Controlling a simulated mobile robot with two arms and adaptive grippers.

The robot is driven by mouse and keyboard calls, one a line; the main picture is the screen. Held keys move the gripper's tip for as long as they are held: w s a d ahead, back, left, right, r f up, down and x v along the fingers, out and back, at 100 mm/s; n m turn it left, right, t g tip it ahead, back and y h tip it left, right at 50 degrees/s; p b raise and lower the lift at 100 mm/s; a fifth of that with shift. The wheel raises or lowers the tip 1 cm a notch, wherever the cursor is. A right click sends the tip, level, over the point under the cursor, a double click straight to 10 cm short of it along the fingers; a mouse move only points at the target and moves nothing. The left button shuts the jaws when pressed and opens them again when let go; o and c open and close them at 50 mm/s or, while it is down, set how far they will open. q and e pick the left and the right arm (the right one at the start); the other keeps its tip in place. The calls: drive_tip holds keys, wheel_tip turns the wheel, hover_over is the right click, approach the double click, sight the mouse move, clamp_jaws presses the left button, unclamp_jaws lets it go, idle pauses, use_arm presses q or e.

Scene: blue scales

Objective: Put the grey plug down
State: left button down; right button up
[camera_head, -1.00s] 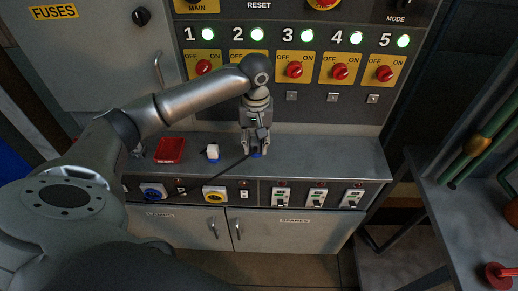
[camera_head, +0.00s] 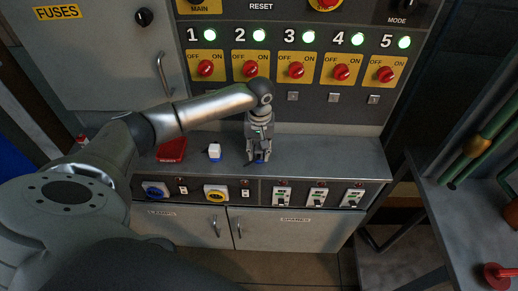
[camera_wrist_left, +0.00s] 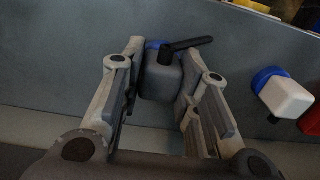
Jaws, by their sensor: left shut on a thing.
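The fingers hide most of the plug in the head view. My right gripper is not in view.
A white plug with a blue end (camera_head: 214,152) stands left of my gripper, with a red box (camera_head: 172,150) further left. The worktop to the right is clear. The switch panel (camera_head: 296,68) rises behind; a blue socket (camera_head: 155,190) and yellow socket (camera_head: 215,193) are on the front.

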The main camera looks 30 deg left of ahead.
use_arm(q)
drive_tip(key=c, duration=1.1)
unclamp_jaws()
wheel_tip(320, 180, up, 12)
drive_tip(key=b, duration=0.1)
drive_tip(key=shift+w+d+f, duration=0.1)
